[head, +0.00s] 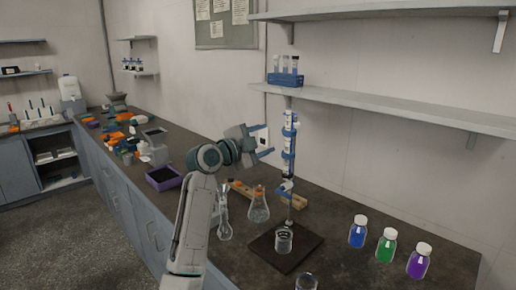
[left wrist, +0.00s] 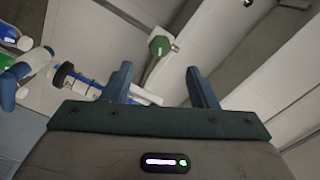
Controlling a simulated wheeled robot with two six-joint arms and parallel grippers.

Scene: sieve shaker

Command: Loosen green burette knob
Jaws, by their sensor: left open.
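The burette (head: 290,135) stands upright, white with blue clamps, on a stand with a dark base (head: 262,246). A round green knob (left wrist: 158,46) on a pale block shows in the left wrist view, beyond the fingertips and between them. I cannot make it out in the head view. My left gripper (head: 264,141) is just left of the burette, its two fingers pointing at it. In the left wrist view the gripper (left wrist: 160,76) is open and empty, apart from the knob. Part of the burette runs behind the left finger there. My right gripper does not show.
Glass flasks (head: 259,208) stand left of the stand, and a beaker (head: 284,240) sits on its base. Blue, green (head: 386,245) and purple bottles stand at the right. A shelf (head: 390,107) with a blue tube rack (head: 285,79) hangs above. Bench between stand and bottles is clear.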

